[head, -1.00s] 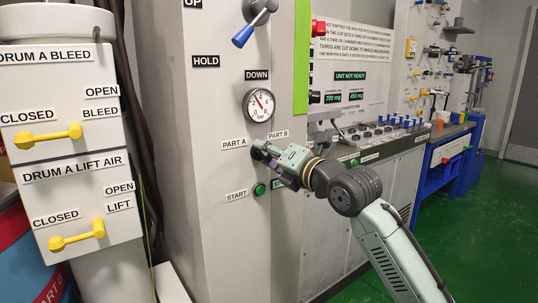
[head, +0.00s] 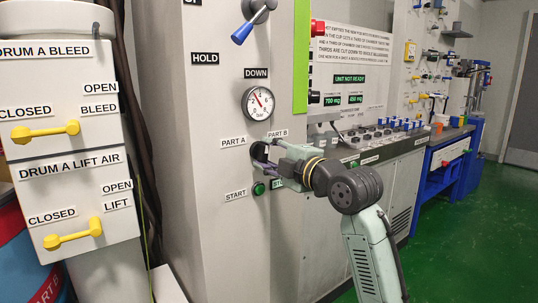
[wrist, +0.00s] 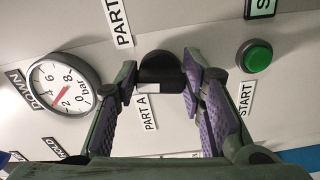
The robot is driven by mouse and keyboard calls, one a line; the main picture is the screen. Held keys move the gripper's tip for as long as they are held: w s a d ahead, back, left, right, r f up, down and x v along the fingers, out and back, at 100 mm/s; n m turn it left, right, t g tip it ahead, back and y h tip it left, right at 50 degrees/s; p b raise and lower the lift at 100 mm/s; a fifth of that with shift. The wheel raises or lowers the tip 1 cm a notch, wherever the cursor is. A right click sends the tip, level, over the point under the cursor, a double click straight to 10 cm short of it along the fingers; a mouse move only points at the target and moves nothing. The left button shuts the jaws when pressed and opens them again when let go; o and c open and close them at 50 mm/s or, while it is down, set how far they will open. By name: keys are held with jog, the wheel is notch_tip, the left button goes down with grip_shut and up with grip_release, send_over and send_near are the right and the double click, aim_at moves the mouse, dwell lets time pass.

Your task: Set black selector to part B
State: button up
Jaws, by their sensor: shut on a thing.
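The black selector (wrist: 160,70) is on the light panel in the wrist view, between my two purple-padded fingers. The PART A label (wrist: 149,113) lies just below it there, and the other PART label (wrist: 118,20) is above it, partly cut off. A small white patch shows on the selector's side towards PART A; which way it is set is hard to tell. My gripper (wrist: 158,92) is shut on the selector. In the head view my gripper (head: 259,153) is at the panel below the PART A label (head: 233,141) and PART B label (head: 278,134), mostly hiding the selector.
A green START button (wrist: 254,56) is close to one finger in the wrist view; it also shows below my gripper in the head view (head: 258,189). A pressure gauge (head: 257,102) and a blue-handled lever (head: 252,22) are above. Yellow-handled valve boxes (head: 62,118) stand left.

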jog(key=m+p, duration=0.1)
jog(key=m, duration=0.6)
jog(key=shift+f, duration=0.2)
dwell(0.5)
jog(key=o, duration=1.1)
jog(key=shift+o, duration=0.2)
jog(key=shift+s, duration=0.15)
jog(key=v, duration=1.2)
jog(key=shift+a, duration=0.1)
